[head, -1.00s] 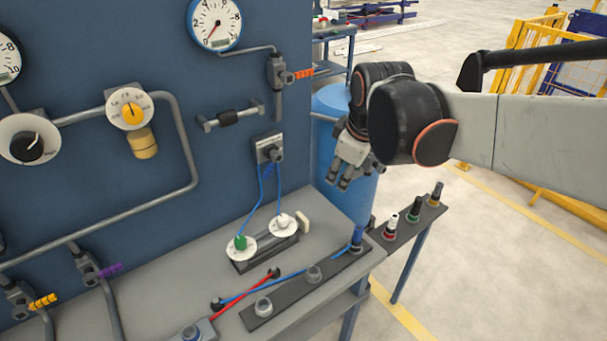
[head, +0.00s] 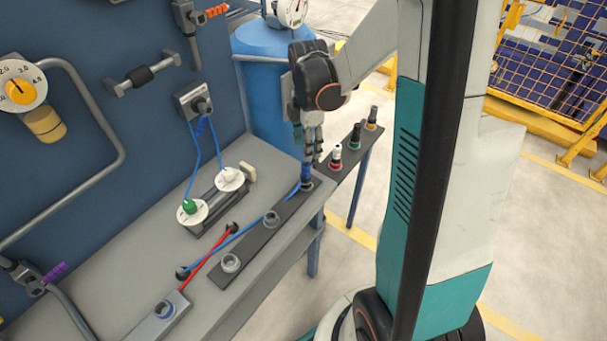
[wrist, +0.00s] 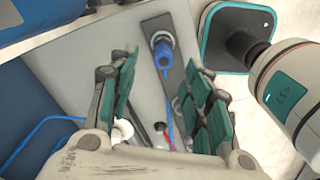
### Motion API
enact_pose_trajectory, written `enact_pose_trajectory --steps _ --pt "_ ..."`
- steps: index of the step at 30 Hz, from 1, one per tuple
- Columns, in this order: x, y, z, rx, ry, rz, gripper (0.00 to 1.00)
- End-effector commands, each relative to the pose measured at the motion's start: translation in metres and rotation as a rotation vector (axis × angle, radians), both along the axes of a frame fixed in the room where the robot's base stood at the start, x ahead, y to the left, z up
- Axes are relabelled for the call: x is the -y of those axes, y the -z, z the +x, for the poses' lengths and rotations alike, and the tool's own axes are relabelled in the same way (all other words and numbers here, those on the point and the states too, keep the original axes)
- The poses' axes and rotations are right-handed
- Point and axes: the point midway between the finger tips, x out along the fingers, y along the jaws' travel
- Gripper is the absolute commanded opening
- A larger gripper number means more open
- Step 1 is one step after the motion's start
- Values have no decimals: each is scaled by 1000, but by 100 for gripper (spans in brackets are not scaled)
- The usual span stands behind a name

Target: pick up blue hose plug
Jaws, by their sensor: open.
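The blue hose plug (head: 306,173) stands upright in the end socket of the dark strip along the bench's front edge. It also shows in the wrist view (wrist: 163,55), with its blue hose running down from it. My gripper (head: 312,150) points down just above the plug in the head view. In the wrist view my gripper (wrist: 160,85) is open, its green-padded fingers apart, with the plug between and beyond them. I cannot see contact with the plug.
The grey bench (head: 130,262) holds a fixture with green and white knobs (head: 210,203) and a red hose (head: 205,258). A blue barrel (head: 265,85) is behind.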

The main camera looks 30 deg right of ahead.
Motion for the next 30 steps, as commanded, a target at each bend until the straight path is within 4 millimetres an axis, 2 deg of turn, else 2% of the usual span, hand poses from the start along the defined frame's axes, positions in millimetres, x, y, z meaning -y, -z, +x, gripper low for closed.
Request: enact_pose_trajectory --steps 1,3,13,21,24,30 --pt "0 11 0 0 0 0 45" --pt "0 20 0 1 0 0 45" --pt "-3 39 -1 1 0 0 45" --pt "-8 77 -6 1 0 0 45" --pt "-8 83 -6 1 1 0 45" --pt "-8 82 -6 1 1 0 45"
